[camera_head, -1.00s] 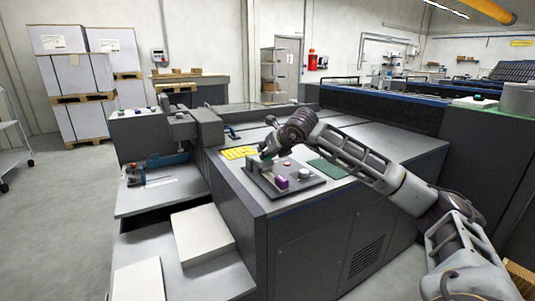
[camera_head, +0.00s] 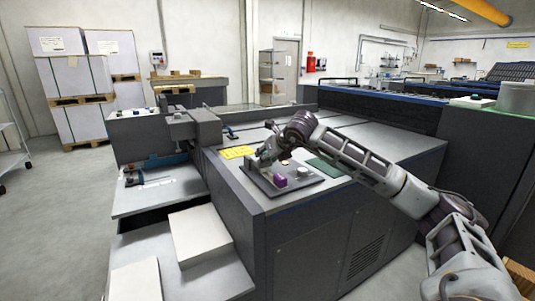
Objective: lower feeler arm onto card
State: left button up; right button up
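A small dark gauge plate (camera_head: 315,184) lies on the front of the machine's grey top. It carries a purple block (camera_head: 279,182), a pale round knob (camera_head: 303,171) and a small yellowish disc (camera_head: 285,162). My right gripper (camera_head: 262,162) reaches down from the right to the plate's back left part, close to a small upright grey piece there. The fingers are too small and overlapped to show whether they are open or shut, or touching. I cannot pick out the feeler arm or card clearly. My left gripper is not in view.
A yellow pad (camera_head: 237,152) lies behind and left of the plate; a dark green mat (camera_head: 329,168) lies to its right, under my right arm. White paper stacks (camera_head: 199,232) sit on a lower shelf at the front left. The grey top behind is mostly clear.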

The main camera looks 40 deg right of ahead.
jog(key=shift+o, duration=0.3)
jog(key=shift+r, duration=0.25)
jog(key=shift+d+r, duration=0.1)
jog(key=shift+r, duration=0.1)
jog(key=shift+s+r, duration=0.25)
jog(key=shift+s, duration=0.1)
jog(key=v, duration=1)
jog(key=shift+s, duration=0.4)
jog(key=shift+r, duration=0.1)
dwell(0.5)
